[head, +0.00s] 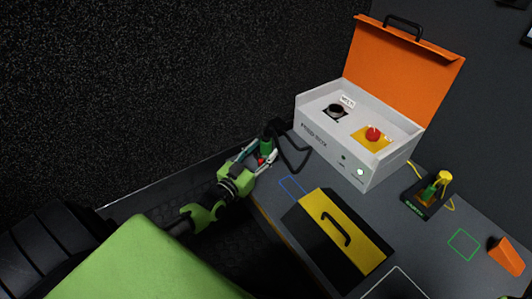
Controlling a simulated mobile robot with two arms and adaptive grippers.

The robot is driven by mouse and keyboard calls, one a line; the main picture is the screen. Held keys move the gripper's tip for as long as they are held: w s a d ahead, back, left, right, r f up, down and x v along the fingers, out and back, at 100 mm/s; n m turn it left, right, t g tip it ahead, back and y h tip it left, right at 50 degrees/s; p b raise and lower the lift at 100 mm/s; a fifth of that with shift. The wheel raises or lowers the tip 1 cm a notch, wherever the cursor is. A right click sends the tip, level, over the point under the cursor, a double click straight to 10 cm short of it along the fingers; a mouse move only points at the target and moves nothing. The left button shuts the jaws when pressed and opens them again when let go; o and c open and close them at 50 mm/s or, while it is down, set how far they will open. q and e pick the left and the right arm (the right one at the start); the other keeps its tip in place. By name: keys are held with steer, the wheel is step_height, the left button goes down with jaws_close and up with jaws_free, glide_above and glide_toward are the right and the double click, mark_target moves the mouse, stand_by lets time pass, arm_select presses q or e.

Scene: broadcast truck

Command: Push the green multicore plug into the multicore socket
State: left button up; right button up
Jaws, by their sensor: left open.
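My left gripper (265,161) is open at the left edge of the desk. A green plug (266,147) with a black top and a thick black cable is right at its fingers. I cannot tell whether the fingers touch it, and its lower end is hidden by the gripper. The black round multicore socket (336,110) is on the top panel of the white box, beside a small white label. It lies to the right of and beyond the plug, and nothing is in it. My right gripper is not in view.
The white box (335,150) has a raised orange lid (405,65), a red button (373,134) and a lit green lamp. A black-and-yellow case (345,238) lies in front. A green-and-yellow piece (436,188) stands on a black base. An orange wedge (507,256) is at far right.

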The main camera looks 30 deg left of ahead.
arm_select(q)
jaws_close()
steer(key=shift+r, duration=0.15)
